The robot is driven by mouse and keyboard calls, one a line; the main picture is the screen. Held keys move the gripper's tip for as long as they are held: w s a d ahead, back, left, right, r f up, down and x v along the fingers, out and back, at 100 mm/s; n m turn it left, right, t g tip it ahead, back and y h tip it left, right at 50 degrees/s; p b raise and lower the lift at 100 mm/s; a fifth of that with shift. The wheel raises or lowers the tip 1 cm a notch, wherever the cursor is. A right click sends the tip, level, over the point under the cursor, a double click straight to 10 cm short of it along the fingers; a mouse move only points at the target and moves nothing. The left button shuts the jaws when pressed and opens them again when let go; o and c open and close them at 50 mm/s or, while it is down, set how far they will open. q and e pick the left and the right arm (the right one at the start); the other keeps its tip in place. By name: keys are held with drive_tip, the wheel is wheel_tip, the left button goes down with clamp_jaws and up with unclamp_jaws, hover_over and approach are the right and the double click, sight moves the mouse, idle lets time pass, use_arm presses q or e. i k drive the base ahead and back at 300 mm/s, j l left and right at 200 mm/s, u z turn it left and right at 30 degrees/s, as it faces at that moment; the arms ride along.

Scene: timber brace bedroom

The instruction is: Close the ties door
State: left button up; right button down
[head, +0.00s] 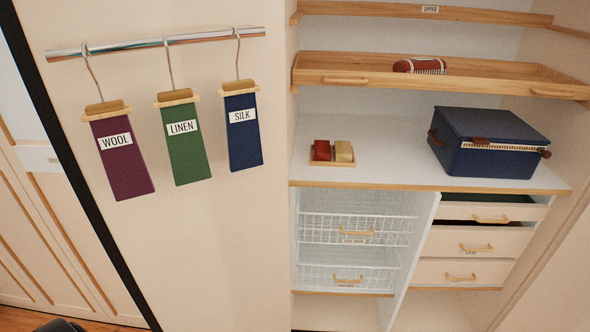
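A tall cream panel (215,235) with a dark edge fills the left middle of the head view, beside the open closet. It looks like the ties door standing open, though I see no label naming it. A metal rail (150,46) on it carries three hanging ties: a purple one marked WOOL (122,170), a green one marked LINEN (186,155) and a blue one marked SILK (244,145). No handle shows on the panel, and its bottom is out of frame. Neither of my grippers can be made out; only a dark rounded shape shows at the bottom left edge.
The closet right of the panel holds a blue case (485,145), a small tray with red and tan items (332,162), wire baskets (350,262) and drawers (462,272), the upper ones partly open. A wooden pull-out tray (490,82) sits above. Cream panelled doors (45,230) stand at far left.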

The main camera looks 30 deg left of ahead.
sight(210, 254)
drive_tip(key=j+z, duration=0.4)
drive_tip(key=k+j+z, duration=0.15)
drive_tip(key=j+z, duration=0.25)
drive_tip(key=k+j+z, duration=0.15)
drive_tip(key=j+z, duration=0.25)
drive_tip(key=k+j+z, duration=0.15)
drive_tip(key=z, duration=0.2)
drive_tip(key=k+j, duration=0.65)
drive_tip(key=j, duration=0.15)
drive_tip(key=k+j, duration=0.65)
drive_tip(key=j, duration=0.15)
drive_tip(key=k+j, duration=0.65)
drive_tip(key=j, duration=0.15)
